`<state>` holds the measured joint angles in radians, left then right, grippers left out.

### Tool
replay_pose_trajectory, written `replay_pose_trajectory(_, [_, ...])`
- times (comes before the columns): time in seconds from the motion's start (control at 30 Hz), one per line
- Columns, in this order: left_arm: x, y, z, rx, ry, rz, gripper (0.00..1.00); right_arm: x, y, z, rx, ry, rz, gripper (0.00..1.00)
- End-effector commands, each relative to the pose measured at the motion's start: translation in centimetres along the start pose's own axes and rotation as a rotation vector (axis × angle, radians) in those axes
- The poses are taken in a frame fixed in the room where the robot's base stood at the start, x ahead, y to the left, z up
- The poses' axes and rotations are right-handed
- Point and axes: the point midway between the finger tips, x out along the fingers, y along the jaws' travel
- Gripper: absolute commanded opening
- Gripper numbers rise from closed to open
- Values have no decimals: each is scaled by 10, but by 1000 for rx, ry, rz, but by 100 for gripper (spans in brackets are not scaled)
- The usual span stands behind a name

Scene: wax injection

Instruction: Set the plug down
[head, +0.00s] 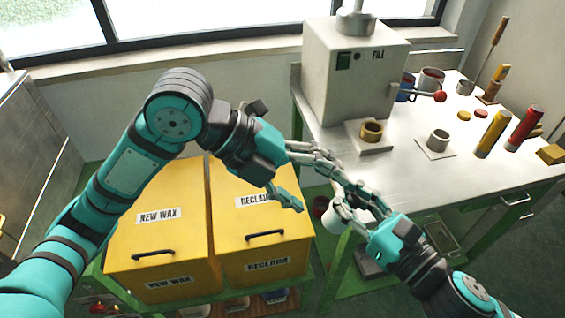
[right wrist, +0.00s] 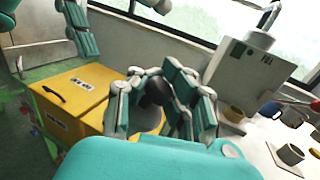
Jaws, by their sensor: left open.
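A light grey round piece, which looks like the plug (head: 338,214), is at the fingertips of my right gripper (head: 350,203), off the front left of the steel table. In the right wrist view it shows as a grey disc (right wrist: 148,119) with a dark round part, between the fingers (right wrist: 155,100); the fingers partly hide it. My left gripper (head: 318,185) is open and empty, close beside the right one and above the yellow RECLAIM bin (head: 262,225). Some fingers overlap in the head view.
The FILL machine (head: 350,75) stands on the steel table (head: 400,170). A brass ring (head: 371,131), a grey ring (head: 438,139), and red and yellow cylinders (head: 492,135) stand there too. The table's front middle is clear. A NEW WAX bin (head: 155,235) is at the left.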

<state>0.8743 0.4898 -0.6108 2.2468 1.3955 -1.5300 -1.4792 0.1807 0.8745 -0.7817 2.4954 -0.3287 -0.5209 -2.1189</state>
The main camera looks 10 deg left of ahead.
Motion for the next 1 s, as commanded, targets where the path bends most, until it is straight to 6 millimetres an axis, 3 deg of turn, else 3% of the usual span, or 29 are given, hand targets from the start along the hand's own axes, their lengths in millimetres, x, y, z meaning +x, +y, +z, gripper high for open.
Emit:
replay_pose_trajectory(0.2, [-42,0,0,1,-5,-1,69,0,0,0,0,1,0,0])
replay_pose_trajectory(0.4, [-65,0,0,1,-2,1,69,0,0,-1,0,1,-1,0])
replay_pose_trajectory(0.73, [-73,0,-1,1,1,0,69,5,0,-4,-4,1,26,0])
replay_pose_trajectory(1.0, [-72,0,-1,1,1,0,69,33,0,-28,-6,2,219,0])
